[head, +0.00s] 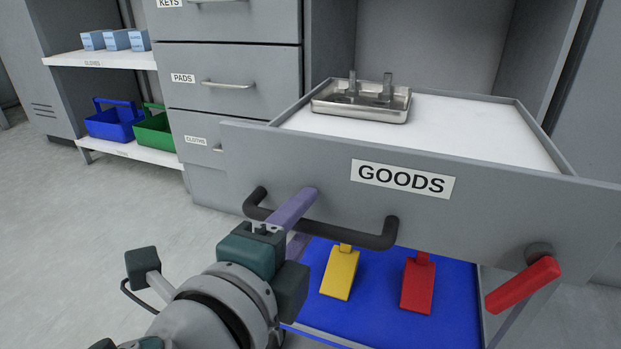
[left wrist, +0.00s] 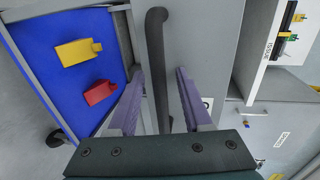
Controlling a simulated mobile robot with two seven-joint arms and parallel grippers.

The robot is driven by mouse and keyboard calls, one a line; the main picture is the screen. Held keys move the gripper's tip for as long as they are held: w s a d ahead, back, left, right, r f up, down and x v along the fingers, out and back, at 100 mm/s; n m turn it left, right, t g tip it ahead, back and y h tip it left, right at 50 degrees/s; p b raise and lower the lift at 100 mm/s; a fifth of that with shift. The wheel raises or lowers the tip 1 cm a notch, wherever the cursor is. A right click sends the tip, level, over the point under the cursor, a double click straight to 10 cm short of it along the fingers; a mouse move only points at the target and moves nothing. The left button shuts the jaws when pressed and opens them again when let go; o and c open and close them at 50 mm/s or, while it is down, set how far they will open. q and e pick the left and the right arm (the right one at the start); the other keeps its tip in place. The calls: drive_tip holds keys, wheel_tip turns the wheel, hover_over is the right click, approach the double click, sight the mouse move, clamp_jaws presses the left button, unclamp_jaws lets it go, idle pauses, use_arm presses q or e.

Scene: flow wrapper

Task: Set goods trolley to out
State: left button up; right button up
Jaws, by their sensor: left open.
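The goods trolley is a grey unit whose front panel (head: 480,205) carries a GOODS label (head: 403,179). A black bar handle (head: 345,236) is fixed low on that panel; it also shows upright in the left wrist view (left wrist: 157,50). A red lever (head: 522,285) sits at the panel's lower right, slanted. My left gripper (head: 306,215) is open at the left part of the handle. Its purple fingers lie on either side of the bar, not closed on it, as the left wrist view (left wrist: 160,78) shows. My right gripper is not in view.
A white top (head: 470,130) behind the panel holds a metal tray (head: 330,108) with metal parts. Below is a blue surface (head: 450,320) with yellow (head: 340,273) and red (head: 417,286) tags. Labelled drawers (head: 225,85) and a shelf with blue (head: 113,122) and green (head: 155,132) baskets stand left. Floor at left is clear.

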use_arm(q)
drive_tip(key=p+v, duration=0.2)
drive_tip(key=v, duration=0.8)
